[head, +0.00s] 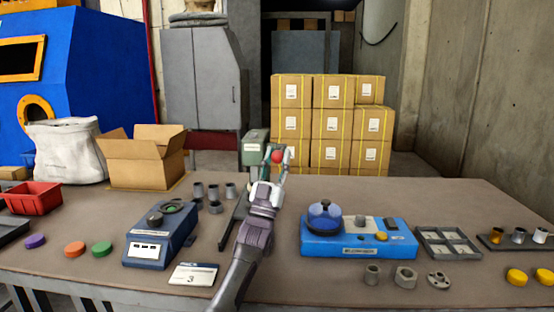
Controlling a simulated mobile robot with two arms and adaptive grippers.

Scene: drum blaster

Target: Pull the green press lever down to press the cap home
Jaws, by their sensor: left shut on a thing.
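The green press (255,145) stands at the back middle of the table, partly hidden behind my left arm. The red knob (278,157) of its lever shows at my left gripper (278,165). That gripper is shut on the lever around the knob, with its fingers raised above the table. The lever's shaft, the press bed and any cap under the press are hidden by my arm and gripper. My right gripper is not in view.
A blue device (158,250) and several small grey cylinders stand left of my arm. A bright blue fixture (340,248) stands to the right. A grey divided tray (447,260) lies farther right. An open cardboard box (140,175) is at the back left. The back right tabletop is clear.

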